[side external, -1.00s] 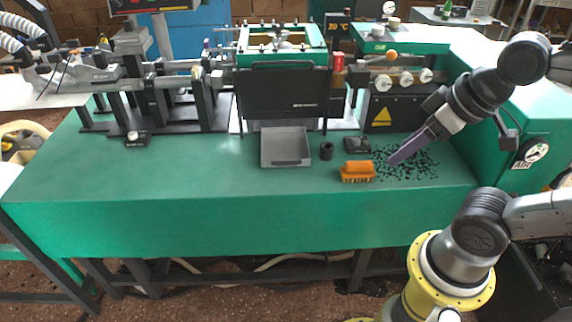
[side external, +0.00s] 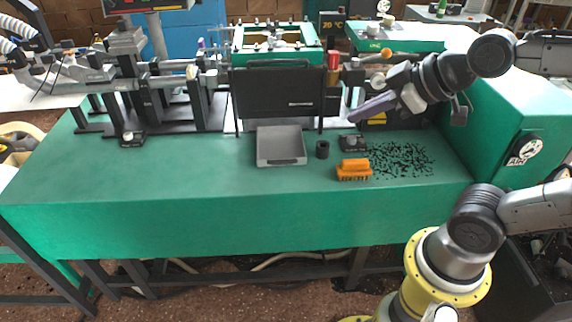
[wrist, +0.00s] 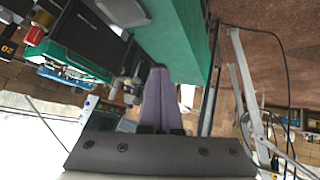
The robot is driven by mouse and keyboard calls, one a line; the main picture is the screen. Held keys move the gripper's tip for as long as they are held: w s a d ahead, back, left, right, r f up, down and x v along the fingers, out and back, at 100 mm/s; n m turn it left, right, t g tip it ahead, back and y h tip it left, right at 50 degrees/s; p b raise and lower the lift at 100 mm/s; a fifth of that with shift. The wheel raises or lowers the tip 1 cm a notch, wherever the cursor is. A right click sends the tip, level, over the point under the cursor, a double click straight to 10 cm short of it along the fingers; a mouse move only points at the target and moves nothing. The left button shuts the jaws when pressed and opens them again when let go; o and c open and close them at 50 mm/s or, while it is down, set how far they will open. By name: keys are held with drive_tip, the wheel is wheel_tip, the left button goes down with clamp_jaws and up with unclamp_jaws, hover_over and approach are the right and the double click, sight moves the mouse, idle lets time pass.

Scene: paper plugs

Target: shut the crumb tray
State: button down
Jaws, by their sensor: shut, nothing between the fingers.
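The crumb tray (side external: 281,159) is a shallow grey open box. In the side external view it sticks out toward the front from under a black panel (side external: 280,95) on the green bench, and it looks empty. My gripper (side external: 352,118) is to the right of the tray, raised above the bench, with its long purple fingers pointing left. It also shows in the wrist view (wrist: 158,72). The fingers are together with nothing between them, and apart from the tray. The tray cannot be made out clearly in the wrist view.
An orange brush (side external: 354,169) lies on the green bench (side external: 150,180), right of the tray. A small black cylinder (side external: 322,149) and a dark block (side external: 352,143) stand nearby. Black bits (side external: 400,160) are scattered to the right.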

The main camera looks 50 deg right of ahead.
drive_tip(key=w+f+n+t, duration=0.1)
drive_tip(key=w+f+n, duration=0.2)
drive_tip(key=w+f, duration=1.05)
drive_tip(key=f, duration=0.3)
drive_tip(key=w+d+f+g, duration=0.1)
drive_tip(key=w+f, duration=0.1)
drive_tip(key=f, duration=0.4)
drive_tip(key=w+f+g+h, duration=0.1)
drive_tip(key=w+f, duration=0.1)
drive_tip(key=f, duration=0.4)
drive_tip(key=shift+w+d+f+n, duration=0.2)
drive_tip(key=shift+w+n, duration=0.1)
drive_tip(key=shift+n, duration=0.1)
drive_tip(key=shift+w+d+r, duration=0.3)
drive_tip(key=shift+w+d, duration=0.55)
drive_tip(key=shift+w, duration=0.05)
drive_tip(key=shift+w+d+r, duration=0.15)
drive_tip(key=shift+w+d, duration=0.35)
drive_tip(key=shift+w+d, duration=0.1)
hover_over(284, 145)
drive_tip(key=shift+w, duration=0.1)
